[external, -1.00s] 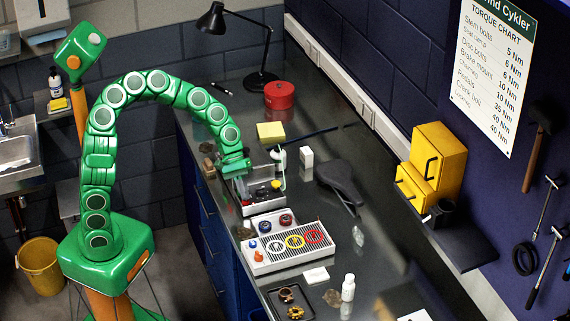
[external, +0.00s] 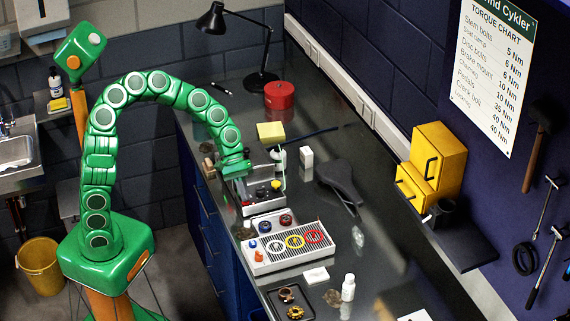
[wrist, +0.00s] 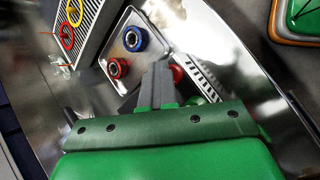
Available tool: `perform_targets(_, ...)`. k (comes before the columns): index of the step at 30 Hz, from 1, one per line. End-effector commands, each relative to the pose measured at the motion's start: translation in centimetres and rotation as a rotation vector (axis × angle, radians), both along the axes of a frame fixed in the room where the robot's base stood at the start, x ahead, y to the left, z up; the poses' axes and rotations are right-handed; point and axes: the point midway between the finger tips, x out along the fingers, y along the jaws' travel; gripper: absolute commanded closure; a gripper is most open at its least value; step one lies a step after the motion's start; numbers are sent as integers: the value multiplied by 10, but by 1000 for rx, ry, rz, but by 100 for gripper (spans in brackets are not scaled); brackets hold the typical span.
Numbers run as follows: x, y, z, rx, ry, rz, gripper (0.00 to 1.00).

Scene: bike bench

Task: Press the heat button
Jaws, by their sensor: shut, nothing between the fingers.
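A grey open-topped box-like unit (external: 266,206) stands on the bench, with a black knob-like part and a yellow part inside or on it. I cannot read any label, so I cannot tell which part is the heat button. In the wrist view a red round part (wrist: 177,73) shows just beside my fingertips, partly hidden by them. My gripper (wrist: 161,70) is shut and empty and points down. In the external view my gripper (external: 240,174) is over the unit's left back end, and its fingertips are hard to make out. I cannot tell whether they touch anything.
A light tray with blue (wrist: 135,38) and red (wrist: 117,68) round parts lies near my fingers, with a ribbed panel of coloured rings (external: 294,247) beside it. A black saddle (external: 339,181), white box (external: 306,155) and yellow block (external: 270,132) are right or behind.

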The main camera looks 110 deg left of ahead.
Motion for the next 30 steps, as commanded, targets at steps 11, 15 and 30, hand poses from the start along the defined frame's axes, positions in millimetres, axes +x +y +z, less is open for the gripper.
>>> perform_targets(11,-1,0,-4,0,5,-2,100)
perform_targets(15,-1,0,-2,1,5,-2,100)
perform_targets(30,-1,-1,5,-1,4,-3,100)
